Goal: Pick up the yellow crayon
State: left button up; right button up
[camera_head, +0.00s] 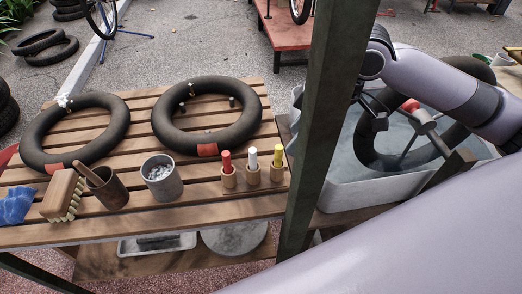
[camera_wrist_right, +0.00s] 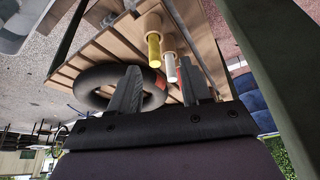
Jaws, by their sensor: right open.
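The yellow crayon (camera_head: 278,156) stands upright in a small wooden holder at the right end of the slatted table. It also shows in the right wrist view (camera_wrist_right: 154,50), beyond the fingertips and between them in the picture. The white crayon (camera_head: 252,159) and red crayon (camera_head: 226,162) stand in similar holders to its left. My right gripper (camera_wrist_right: 159,68) is open and empty, apart from the crayons. In the head view, my right gripper (camera_head: 370,103) is over the grey tub, right of the post, and partly hidden. My left gripper is out of view.
A dark post (camera_head: 324,120) rises between the crayons and my right gripper. A water tub (camera_head: 365,190) stands at right.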

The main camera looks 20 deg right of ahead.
aim_at(280, 147)
jog(key=x, duration=0.3)
jog(key=w+x, duration=0.1)
jog(key=x, duration=0.3)
jog(key=shift+w+a+b, duration=0.2)
jog(key=shift+w+b, duration=0.05)
jog(key=shift+b, duration=0.1)
jog(key=shift+r, duration=0.1)
grip_shut()
